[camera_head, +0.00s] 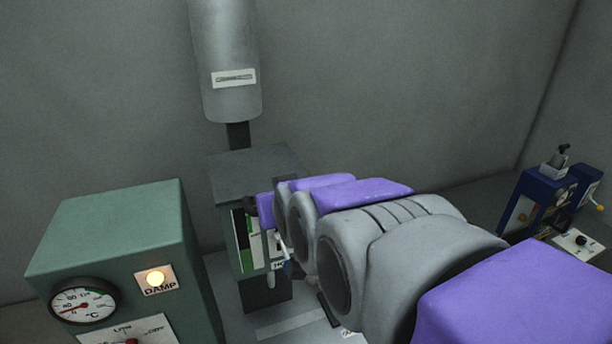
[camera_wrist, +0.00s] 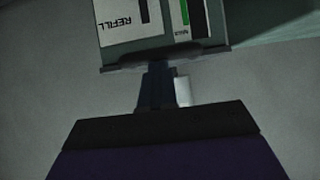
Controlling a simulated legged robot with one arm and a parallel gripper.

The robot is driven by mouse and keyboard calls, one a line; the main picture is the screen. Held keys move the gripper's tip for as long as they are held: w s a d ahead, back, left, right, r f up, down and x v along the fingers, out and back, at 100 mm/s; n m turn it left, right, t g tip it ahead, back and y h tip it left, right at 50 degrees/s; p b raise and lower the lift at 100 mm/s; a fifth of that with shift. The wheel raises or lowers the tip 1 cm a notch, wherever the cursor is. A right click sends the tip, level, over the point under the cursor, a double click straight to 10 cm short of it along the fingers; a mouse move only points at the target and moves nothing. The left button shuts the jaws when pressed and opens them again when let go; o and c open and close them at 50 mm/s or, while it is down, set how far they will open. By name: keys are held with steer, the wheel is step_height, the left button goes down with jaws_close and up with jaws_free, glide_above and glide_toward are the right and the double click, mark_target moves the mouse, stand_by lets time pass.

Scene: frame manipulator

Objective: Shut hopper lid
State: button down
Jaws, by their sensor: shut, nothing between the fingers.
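The hopper (camera_head: 243,240) is a grey-green box in the middle of the head view, behind my arm. A dark grey slab (camera_head: 250,172) forms its top and seems to be the lid. It looks about level, but I cannot tell whether it is fully seated. The hopper's front has white and green markings. In the wrist view the front panel (camera_wrist: 125,50) shows a REFILL label and a green level strip. My gripper (camera_wrist: 158,78) is shut and empty, close to this front panel. I cannot tell whether it touches. In the head view my arm mostly hides it.
A green cabinet (camera_head: 110,235) with a dial gauge (camera_head: 83,305) and a lit DAMP lamp (camera_head: 155,279) stands at the left. A grey pipe (camera_head: 225,60) hangs above the hopper. A blue unit (camera_head: 537,200) stands at the far right. Grey walls close the back.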

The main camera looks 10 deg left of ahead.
steer(key=shift+s+f, duration=0.1)
steer(key=shift+f, duration=0.25)
steer(key=shift+d, duration=0.1)
steer(key=s+d+r, duration=0.5)
steer(key=s+r, duration=0.2)
steer(key=r, duration=0.3)
steer(key=s+d+f+m+g+h+b, duration=0.1)
steer(key=s+d+f+g+h+b, duration=0.15)
steer(key=d+f, duration=0.6)
steer(key=s+d+f+m+g+h+b, duration=0.2)
steer(key=d+f+b, duration=0.1)
steer(key=f, duration=1)
steer(key=s+d+f+m+g+b, duration=0.1)
steer(key=s+d+f+g+b, duration=0.1)
steer(key=s+d+f, duration=0.3)
steer(key=s+d+f+m+g+h+b, duration=0.1)
steer(key=s+d+f+g, duration=0.4)
steer(key=s+f, duration=0.6)
step_height(320, 180, down, 2)
steer(key=shift+s+d+m+b, duration=0.15)
steer(key=shift+s+m+b, duration=0.1)
steer(key=shift+m+b, duration=0.55)
steer(key=shift+h, duration=0.25)
